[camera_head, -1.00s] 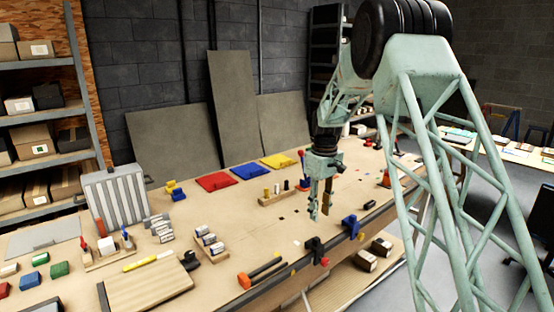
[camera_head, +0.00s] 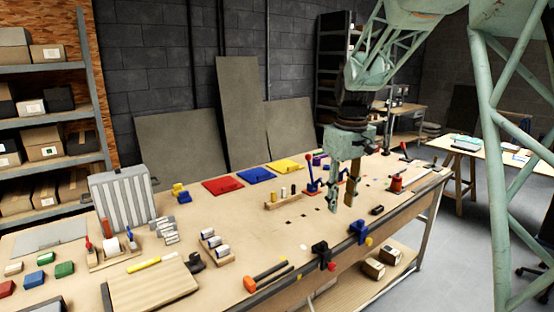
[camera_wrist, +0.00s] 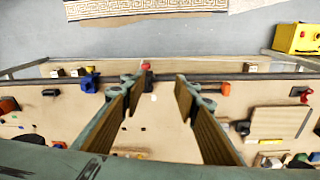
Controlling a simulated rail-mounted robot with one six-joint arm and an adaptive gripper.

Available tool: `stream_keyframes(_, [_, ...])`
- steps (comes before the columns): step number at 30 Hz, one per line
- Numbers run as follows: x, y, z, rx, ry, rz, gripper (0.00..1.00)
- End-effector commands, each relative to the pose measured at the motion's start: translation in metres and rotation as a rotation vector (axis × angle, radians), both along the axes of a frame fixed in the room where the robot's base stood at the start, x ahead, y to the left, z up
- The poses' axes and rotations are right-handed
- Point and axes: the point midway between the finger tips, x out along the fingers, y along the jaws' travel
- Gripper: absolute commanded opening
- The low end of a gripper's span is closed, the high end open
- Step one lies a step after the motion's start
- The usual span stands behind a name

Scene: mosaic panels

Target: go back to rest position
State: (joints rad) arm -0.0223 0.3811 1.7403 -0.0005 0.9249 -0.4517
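My gripper (camera_head: 342,207) hangs from my pale green arm over the right half of the workbench (camera_head: 300,225), fingers pointing down, in the head view. Its two fingers are apart, and nothing shows between them. In the wrist view my gripper (camera_wrist: 161,76) also shows two separated fingers with tan inner faces, with the bench and its front edge visible in the gap. The fingertips appear above the bench top; their exact height is hard to tell.
Blue (camera_head: 358,232) and black (camera_head: 322,255) clamps sit on the bench's front edge. An orange-headed hammer (camera_head: 265,277) lies nearby. Behind are red (camera_head: 222,185), blue (camera_head: 257,174) and yellow (camera_head: 285,165) panels. A grey ribbed case (camera_head: 121,198) stands at left.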

Motion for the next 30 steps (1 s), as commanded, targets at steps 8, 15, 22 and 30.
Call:
stream_keyframes(8, [-0.046,-0.003,0.026,0.005,-0.025,-0.045,0.28])
stream_keyframes(15, [-0.086,-0.004,0.045,0.010,-0.046,-0.084,0.28])
stream_keyframes(22, [-0.125,-0.006,0.059,0.016,-0.065,-0.122,0.28])
stream_keyframes(30, [-0.173,-0.008,0.071,0.023,-0.088,-0.165,0.28])
